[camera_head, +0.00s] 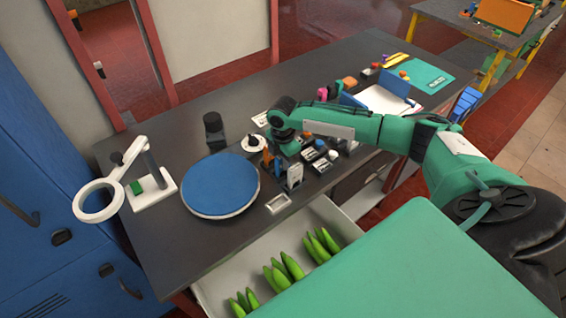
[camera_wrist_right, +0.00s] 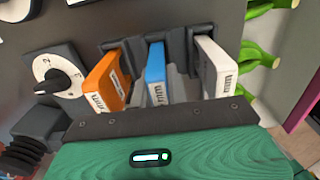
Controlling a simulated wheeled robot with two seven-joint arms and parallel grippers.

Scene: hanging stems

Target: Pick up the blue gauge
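The blue gauge (camera_wrist_right: 155,76) stands in a dark holder (camera_wrist_right: 205,31) in the right wrist view, between an orange gauge (camera_wrist_right: 108,80) and a white gauge (camera_wrist_right: 213,68). My right gripper (camera_head: 281,152) is low over the table at these gauges. Its green body and dark front plate fill the bottom of the wrist view, in front of the blue gauge and hiding its lower part. Grey pieces flank the blue gauge, but I cannot tell if they are my fingers or the holder, nor whether anything is gripped. My left gripper is not in view.
A round blue disc (camera_head: 220,186) lies left of the gauges. A ring on a white stand (camera_head: 152,190) is farther left. A dial (camera_wrist_right: 55,76) sits beside the orange gauge. An open drawer (camera_head: 215,290) with green bananas is at the table front.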

